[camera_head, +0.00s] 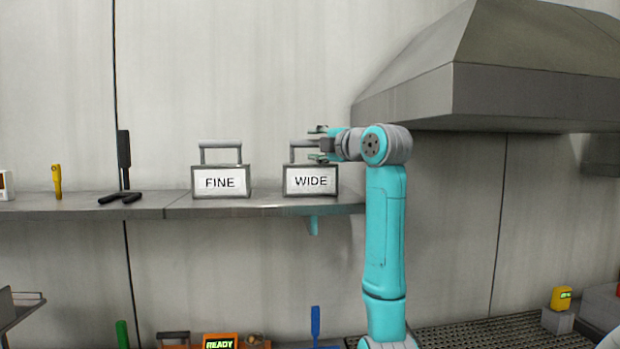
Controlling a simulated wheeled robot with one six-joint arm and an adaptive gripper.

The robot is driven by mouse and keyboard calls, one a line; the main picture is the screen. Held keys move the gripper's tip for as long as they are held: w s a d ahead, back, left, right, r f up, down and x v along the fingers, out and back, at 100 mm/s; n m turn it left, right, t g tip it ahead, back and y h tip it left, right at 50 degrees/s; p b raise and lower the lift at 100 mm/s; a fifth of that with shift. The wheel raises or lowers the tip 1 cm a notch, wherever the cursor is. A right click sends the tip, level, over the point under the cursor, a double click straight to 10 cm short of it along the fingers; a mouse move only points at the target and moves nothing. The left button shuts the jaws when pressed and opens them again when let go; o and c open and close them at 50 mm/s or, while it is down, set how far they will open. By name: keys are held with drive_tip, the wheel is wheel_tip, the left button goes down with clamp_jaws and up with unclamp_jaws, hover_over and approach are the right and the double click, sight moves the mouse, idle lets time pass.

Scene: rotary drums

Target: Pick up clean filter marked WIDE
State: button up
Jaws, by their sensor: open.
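The filter marked WIDE (310,182) stands upright on the wall shelf, near the shelf's right end. It is a grey-framed block with a white label and a grey handle (292,152) on top. My gripper (316,145) is open at the handle's right side, its fingers pointing left, one above and one below the level of the handle's top bar. The arm hides the right part of the handle. I cannot tell whether the fingers touch it. The filter marked FINE (220,182) stands to the left on the same shelf, with its handle fully in view.
The shelf (180,208) also holds a dark upright tool (124,165) and a yellow tool (57,181) further left. A large grey hood (530,95) hangs at the upper right. Below are a READY display (220,341) and a blue-handled tool (315,322).

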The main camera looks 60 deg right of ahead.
sight(312, 143)
drive_tip(key=x, duration=0.3)
drive_tip(key=shift+w+d, duration=0.1)
clamp_jaws()
drive_tip(key=shift+r, duration=0.1)
